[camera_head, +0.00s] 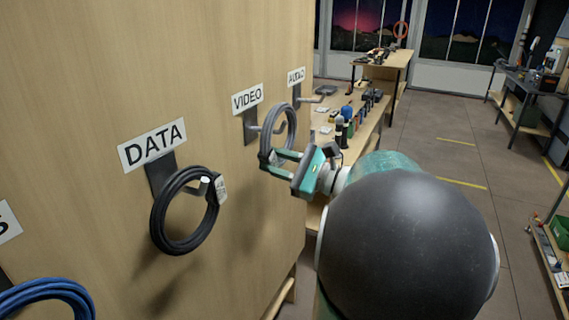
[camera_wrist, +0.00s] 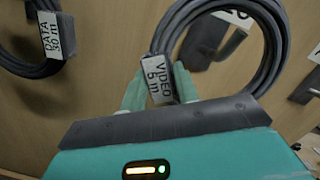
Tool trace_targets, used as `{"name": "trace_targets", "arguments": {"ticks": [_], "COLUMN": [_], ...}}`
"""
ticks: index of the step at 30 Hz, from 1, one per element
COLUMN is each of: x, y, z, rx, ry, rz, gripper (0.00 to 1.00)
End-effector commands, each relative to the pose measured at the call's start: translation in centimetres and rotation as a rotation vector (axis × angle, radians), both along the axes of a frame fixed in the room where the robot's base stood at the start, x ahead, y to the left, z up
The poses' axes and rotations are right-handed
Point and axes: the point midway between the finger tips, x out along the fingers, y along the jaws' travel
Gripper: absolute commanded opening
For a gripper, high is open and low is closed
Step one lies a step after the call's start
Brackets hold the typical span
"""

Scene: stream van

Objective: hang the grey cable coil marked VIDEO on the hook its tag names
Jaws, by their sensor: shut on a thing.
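The grey cable coil (camera_head: 291,127) is at the VIDEO hook on the wooden panel. Its white tag (camera_wrist: 157,80), reading VIDEO 5 m, shows in the wrist view, where the coil (camera_wrist: 270,45) arcs above my gripper. My gripper (camera_head: 271,158) is shut on the lower part of the coil; its green fingers (camera_wrist: 145,92) sit on either side of the tag. The VIDEO hook (camera_head: 250,125) stands under its label (camera_head: 247,98), and its arm reaches toward the coil. In the wrist view the hook (camera_wrist: 232,43) appears inside the ring. I cannot tell whether the coil rests on it.
A black coil (camera_head: 160,225) with a tag hangs on the DATA hook to the left. The AUDIO hook (camera_head: 298,97) to the right is bare. A blue coil (camera_head: 45,292) shows at lower left. A bench (camera_head: 372,122) with several items stands beyond the panel.

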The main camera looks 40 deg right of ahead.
Motion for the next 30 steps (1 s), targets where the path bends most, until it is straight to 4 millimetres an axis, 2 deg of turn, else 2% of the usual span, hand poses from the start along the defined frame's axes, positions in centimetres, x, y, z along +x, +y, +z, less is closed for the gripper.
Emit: {"name": "trace_targets", "arguments": {"ticks": [13, 21, 30], "x": [3.0, 2.9, 2.9], "y": [1.1, 1.0, 1.1], "z": [0.1, -1.9, -2.8], "rx": [0.000, 0.001, 0.000], "ry": [-0.002, 0.000, -0.001], "rz": [0.001, 0.001, 0.000], "gripper": [0.00, 0.00, 0.00]}}
